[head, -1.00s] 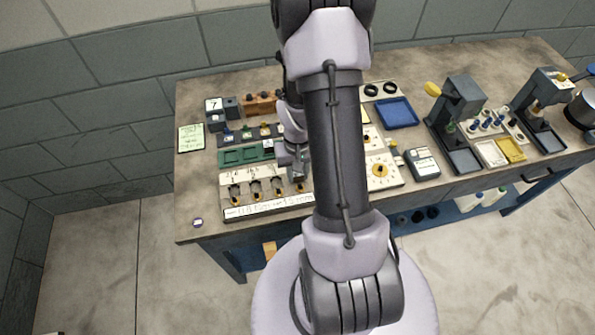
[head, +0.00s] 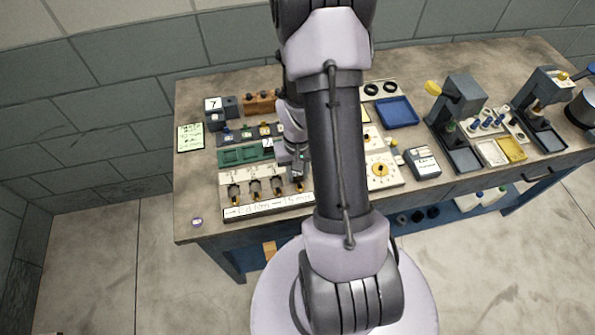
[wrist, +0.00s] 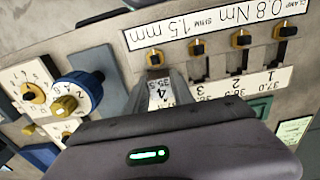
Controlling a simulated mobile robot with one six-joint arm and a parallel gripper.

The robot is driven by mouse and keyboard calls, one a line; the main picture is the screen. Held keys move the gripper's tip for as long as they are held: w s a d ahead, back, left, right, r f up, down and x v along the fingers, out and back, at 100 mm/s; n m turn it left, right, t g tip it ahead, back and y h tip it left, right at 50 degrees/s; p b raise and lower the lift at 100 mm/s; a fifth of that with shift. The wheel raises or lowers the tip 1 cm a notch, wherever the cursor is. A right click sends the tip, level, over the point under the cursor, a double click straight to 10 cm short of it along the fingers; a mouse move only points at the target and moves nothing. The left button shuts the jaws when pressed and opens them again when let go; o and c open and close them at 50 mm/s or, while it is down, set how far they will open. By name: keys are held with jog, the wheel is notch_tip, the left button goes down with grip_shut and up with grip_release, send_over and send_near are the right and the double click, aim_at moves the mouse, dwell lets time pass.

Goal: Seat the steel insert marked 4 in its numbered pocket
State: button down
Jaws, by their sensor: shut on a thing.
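The pocket board (head: 228,178) lies at the bench's near left. In the wrist view its row of dark slots shows, labelled 1 to 4, with a black and orange clamp knob beyond each. My gripper (wrist: 162,76) is at the slot by the label 4, 35.5 (wrist: 158,94), next to the end clamp knob (wrist: 153,57). In the head view my gripper (head: 300,170) is over the board's right end. It is shut on the steel insert, which is mostly hidden between the fingers. I cannot tell whether the insert is inside the pocket or just above it.
A green tray (head: 232,156) lies behind the board. A blue tray (head: 397,112) and presses lie further right.

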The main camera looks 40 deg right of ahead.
jog(key=shift+f+b, duration=0.45)
jog(key=shift+b, duration=0.05)
dwell(0.4)
jog(key=shift+r, duration=0.35)
dwell(1.4)
jog(key=shift+f+b, duration=0.35)
jog(key=shift+b, duration=0.25)
dwell(0.4)
jog(key=shift+r, duration=0.3)
dwell(0.6)
jog(key=c, duration=1)
grip_release()
jog(key=shift+o, duration=0.2)
jog(key=o, duration=0.3)
jog(key=shift+o, duration=0.2)
